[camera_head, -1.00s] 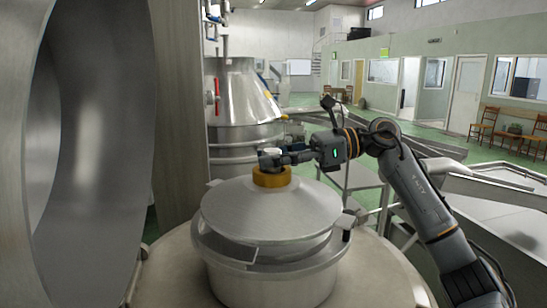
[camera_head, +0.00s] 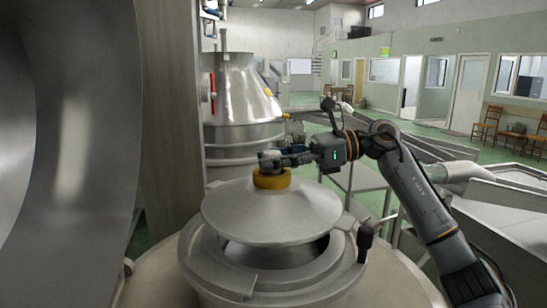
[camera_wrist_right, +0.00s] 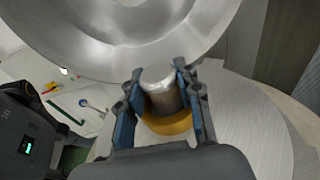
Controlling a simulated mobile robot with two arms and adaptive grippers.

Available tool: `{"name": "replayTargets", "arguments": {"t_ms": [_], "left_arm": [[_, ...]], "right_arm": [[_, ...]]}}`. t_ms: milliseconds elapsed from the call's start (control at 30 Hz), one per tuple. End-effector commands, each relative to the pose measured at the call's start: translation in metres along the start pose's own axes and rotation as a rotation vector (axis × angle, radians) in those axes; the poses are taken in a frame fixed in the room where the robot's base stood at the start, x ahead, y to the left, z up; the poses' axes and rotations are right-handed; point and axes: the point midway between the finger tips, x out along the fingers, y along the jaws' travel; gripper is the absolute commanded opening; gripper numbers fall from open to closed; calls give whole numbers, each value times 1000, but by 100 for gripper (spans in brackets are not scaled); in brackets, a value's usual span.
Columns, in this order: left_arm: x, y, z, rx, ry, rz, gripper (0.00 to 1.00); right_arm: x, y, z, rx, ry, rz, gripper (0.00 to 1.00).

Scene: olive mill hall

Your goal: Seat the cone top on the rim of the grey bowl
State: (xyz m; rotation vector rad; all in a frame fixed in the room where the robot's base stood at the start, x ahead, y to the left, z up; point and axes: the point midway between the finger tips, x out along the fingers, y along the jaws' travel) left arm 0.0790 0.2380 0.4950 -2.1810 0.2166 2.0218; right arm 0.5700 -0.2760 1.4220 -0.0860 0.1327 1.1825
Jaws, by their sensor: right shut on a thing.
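The cone top (camera_head: 270,214) is a wide, shallow metal cone with a yellow collar (camera_head: 271,179) and a metal knob. In the right wrist view, the fingers of my right gripper (camera_wrist_right: 160,82) stand on either side of the knob, with the cone top (camera_wrist_right: 246,122) below. The grey bowl (camera_head: 206,264) is under the cone top. A gap and the bowl's dark inside show at the front, so the cone top hangs above the rim, set toward the back. The bowl's far rim is hidden. My left gripper is not in view.
A large curved steel vessel (camera_head: 80,110) and a grey post (camera_head: 173,100) stand close on the left. A dark handle (camera_head: 365,236) sticks up at the bowl's right side. A conical steel tank (camera_head: 238,95) stands behind. Metal troughs and tables lie to the right.

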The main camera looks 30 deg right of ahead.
Motion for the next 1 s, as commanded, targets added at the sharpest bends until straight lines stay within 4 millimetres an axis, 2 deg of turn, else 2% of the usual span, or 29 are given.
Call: {"name": "replayTargets", "arguments": {"t_ms": [33,233,500,1000], "left_arm": [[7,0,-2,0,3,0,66],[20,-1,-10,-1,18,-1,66],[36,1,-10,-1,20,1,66],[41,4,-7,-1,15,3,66]], "right_arm": [[0,1,-4,-5,-9,-2,0],[2,1,-20,-5,-9,-2,0],[5,1,-40,-6,-10,-2,0],[6,1,-47,-6,-10,-1,0]]}}
